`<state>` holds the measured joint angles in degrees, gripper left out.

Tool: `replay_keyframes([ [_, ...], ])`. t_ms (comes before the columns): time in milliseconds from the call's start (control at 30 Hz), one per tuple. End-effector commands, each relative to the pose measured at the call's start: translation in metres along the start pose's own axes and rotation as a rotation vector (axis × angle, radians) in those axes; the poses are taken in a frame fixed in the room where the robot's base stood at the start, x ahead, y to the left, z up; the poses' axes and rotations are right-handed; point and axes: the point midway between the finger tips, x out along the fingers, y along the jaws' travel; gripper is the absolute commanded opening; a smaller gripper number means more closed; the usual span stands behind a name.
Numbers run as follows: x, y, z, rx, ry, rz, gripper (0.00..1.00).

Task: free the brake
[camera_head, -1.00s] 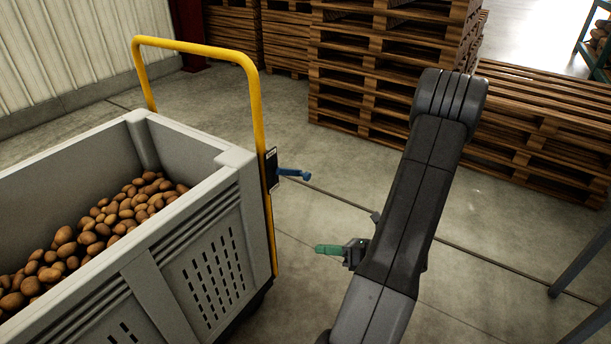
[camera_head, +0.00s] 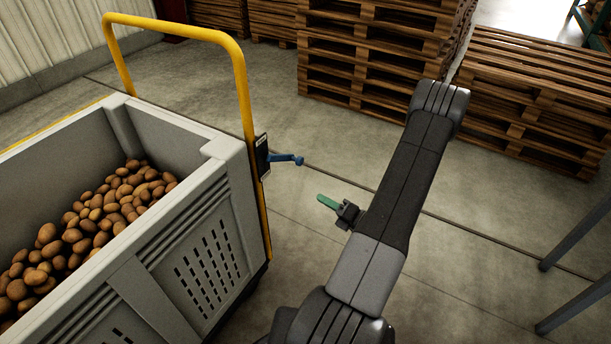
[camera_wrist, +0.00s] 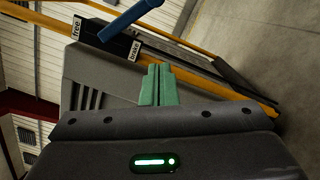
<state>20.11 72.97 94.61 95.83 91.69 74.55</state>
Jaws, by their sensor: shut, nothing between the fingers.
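The brake lever is a blue handle (camera_head: 287,159) on a dark plate (camera_head: 262,156) fixed to the yellow push bar (camera_head: 240,90) of a potato cart. In the head view it sticks out to the right, roughly level. In the wrist view the blue lever (camera_wrist: 130,18) crosses the top, rising right from the dark plate (camera_wrist: 118,42), which has a "free" label (camera_wrist: 76,27) and a "brake" label (camera_wrist: 135,50). My gripper (camera_head: 327,201) has green fingers, shut and empty, below and right of the lever, apart from it. In the wrist view the fingers (camera_wrist: 157,72) point toward the plate.
The grey crate (camera_head: 190,230) on the cart holds many potatoes (camera_head: 90,225). Pallet stacks (camera_head: 375,60) stand at the back. Dark metal legs (camera_head: 575,240) stand at the right. The concrete floor (camera_head: 300,225) between cart and arm is clear.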

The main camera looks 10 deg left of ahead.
Motion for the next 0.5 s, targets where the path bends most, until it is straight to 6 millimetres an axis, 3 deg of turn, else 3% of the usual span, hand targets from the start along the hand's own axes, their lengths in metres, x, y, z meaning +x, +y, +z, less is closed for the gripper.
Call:
replay_keyframes([
  [167,0.014,0.0,-0.001,-0.002,0.004,0.002,0.0],
  [500,0.079,0.0,-0.002,-0.003,0.005,0.004,0.0],
])
